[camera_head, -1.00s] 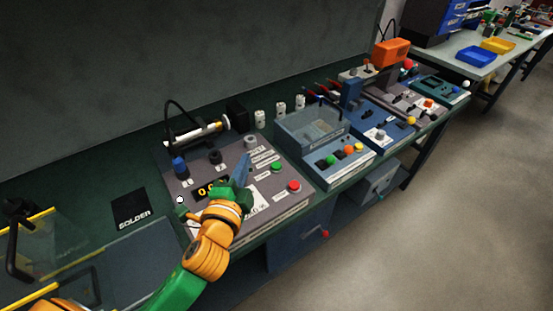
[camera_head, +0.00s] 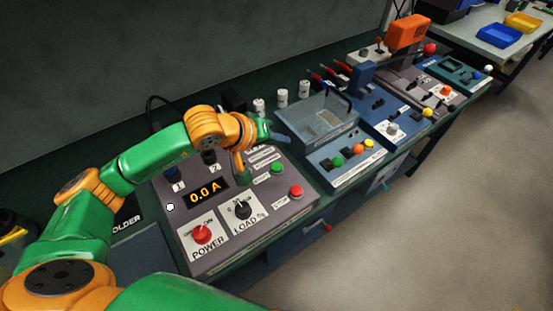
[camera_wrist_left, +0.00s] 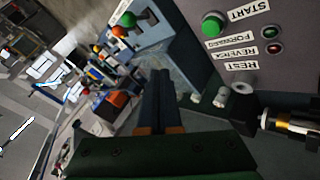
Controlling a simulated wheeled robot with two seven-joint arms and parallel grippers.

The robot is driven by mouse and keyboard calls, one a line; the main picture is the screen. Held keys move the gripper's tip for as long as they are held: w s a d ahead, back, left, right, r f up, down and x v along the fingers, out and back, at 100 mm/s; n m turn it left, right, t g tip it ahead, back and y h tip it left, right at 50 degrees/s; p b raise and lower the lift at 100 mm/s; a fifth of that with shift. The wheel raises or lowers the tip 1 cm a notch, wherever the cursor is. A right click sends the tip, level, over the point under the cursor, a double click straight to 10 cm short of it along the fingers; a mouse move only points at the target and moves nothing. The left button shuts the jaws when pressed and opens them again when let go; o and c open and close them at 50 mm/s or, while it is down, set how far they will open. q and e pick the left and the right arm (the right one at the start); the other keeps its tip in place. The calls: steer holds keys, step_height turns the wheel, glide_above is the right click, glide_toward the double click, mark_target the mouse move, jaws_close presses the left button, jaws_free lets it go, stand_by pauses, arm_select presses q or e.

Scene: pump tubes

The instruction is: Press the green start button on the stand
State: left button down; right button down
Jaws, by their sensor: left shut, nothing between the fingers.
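The grey stand (camera_head: 255,225) has a sloped panel with a 0.0 A display, a red POWER knob and a black LOAD knob. The green start button (camera_head: 277,167) is on its right side, above a red button (camera_head: 296,190). My left gripper (camera_head: 282,137) is above the back right part of the stand, fingers pointing right, apart from the button. In the left wrist view, its dark fingers (camera_wrist_left: 165,92) are shut and empty. The green button (camera_wrist_left: 213,22) beside the START label shows there at the upper right, away from the fingertips. My right gripper is not in view.
A blue box (camera_head: 345,168) with green, orange and yellow buttons stands right of the stand, with a clear bin (camera_head: 318,120) on it. White fittings (camera_head: 282,98) stand behind. More blue devices line the bench further right. My left arm covers the stand's back left.

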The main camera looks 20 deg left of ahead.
mark_target(274, 169)
arm_select(q)
steer(key=shift+w+a+f+y, duration=0.1)
steer(key=shift+w+a+y, duration=0.1)
steer(key=shift+a, duration=0.25)
steer(key=shift+w+a+y, duration=0.2)
steer(key=shift+a, duration=0.25)
steer(key=shift+s, duration=0.1)
step_height(274, 169, down, 8)
steer(key=b, duration=0.5)
steer(key=shift+f+b, duration=0.15)
steer(key=shift+b, duration=0.15)
steer(key=shift+d+f+b, duration=0.1)
steer(key=shift+f+b, duration=0.2)
steer(key=shift+b, duration=0.05)
stand_by(0.8)
steer(key=shift+f+b, duration=0.35)
steer(key=shift+b, duration=0.3)
